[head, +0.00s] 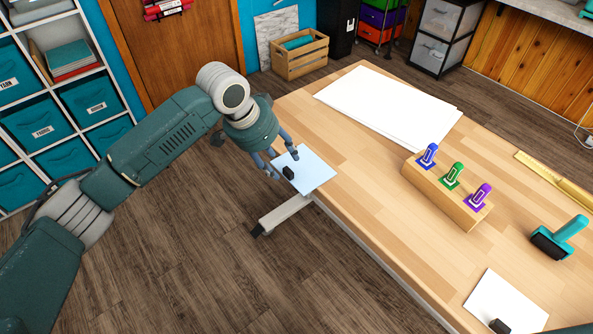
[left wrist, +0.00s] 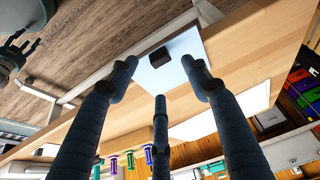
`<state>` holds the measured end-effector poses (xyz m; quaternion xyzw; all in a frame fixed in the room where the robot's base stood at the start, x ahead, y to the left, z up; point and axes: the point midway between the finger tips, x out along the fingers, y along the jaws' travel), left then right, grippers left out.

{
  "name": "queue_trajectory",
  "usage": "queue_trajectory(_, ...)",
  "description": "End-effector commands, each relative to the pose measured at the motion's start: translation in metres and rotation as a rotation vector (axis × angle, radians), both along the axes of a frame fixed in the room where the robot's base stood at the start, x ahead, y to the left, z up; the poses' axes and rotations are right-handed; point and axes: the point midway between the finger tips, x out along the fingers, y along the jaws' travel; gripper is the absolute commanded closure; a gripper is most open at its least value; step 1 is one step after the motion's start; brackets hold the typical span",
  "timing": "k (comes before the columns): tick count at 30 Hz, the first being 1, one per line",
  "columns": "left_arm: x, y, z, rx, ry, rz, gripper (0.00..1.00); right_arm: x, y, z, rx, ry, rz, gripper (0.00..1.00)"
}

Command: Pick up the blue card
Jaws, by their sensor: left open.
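The pale blue card (head: 316,172) lies at the near left corner of the wooden table and seems to reach past its edge. A small black block (head: 288,173) sits on the card. My left gripper (head: 283,163) is open at the card's outer side, with its fingers close to the card and the block. In the left wrist view, the card (left wrist: 176,74) and the black block (left wrist: 159,57) show between the spread, empty fingers (left wrist: 160,80). Whether any finger touches the card I cannot tell.
White sheets (head: 385,105) lie at the back of the table (head: 350,220). A wooden block (head: 440,195) holds blue, green and purple tools. A teal roller (head: 560,238), a yellow ruler (head: 555,180) and a white card (head: 507,300) lie to the right. Floor is open on the left.

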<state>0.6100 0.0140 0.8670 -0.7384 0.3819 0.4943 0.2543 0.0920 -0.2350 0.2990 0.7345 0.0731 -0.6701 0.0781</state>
Motion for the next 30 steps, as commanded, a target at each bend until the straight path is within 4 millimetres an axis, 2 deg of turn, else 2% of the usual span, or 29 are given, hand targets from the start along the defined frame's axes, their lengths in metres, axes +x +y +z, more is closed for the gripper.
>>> queue_trajectory(7,0.004,-0.006,-0.020,0.001,0.002,0.000,0.52,-0.001,0.006,0.002,0.007,0.001,0.000,0.51)
queue_trajectory(15,0.014,-0.015,-0.056,0.001,0.001,0.000,0.52,-0.002,0.004,0.006,0.005,0.002,0.000,0.51)
queue_trajectory(24,0.016,-0.017,-0.063,0.001,-0.001,0.000,0.52,-0.002,-0.002,0.006,-0.002,0.003,0.003,0.51)
queue_trajectory(25,0.016,-0.017,-0.063,0.001,-0.001,0.000,0.54,-0.002,-0.002,0.006,-0.003,0.002,0.003,0.51)
queue_trajectory(30,0.016,-0.017,-0.063,0.001,-0.001,0.000,0.87,-0.002,-0.002,0.006,-0.003,0.002,0.003,0.51)
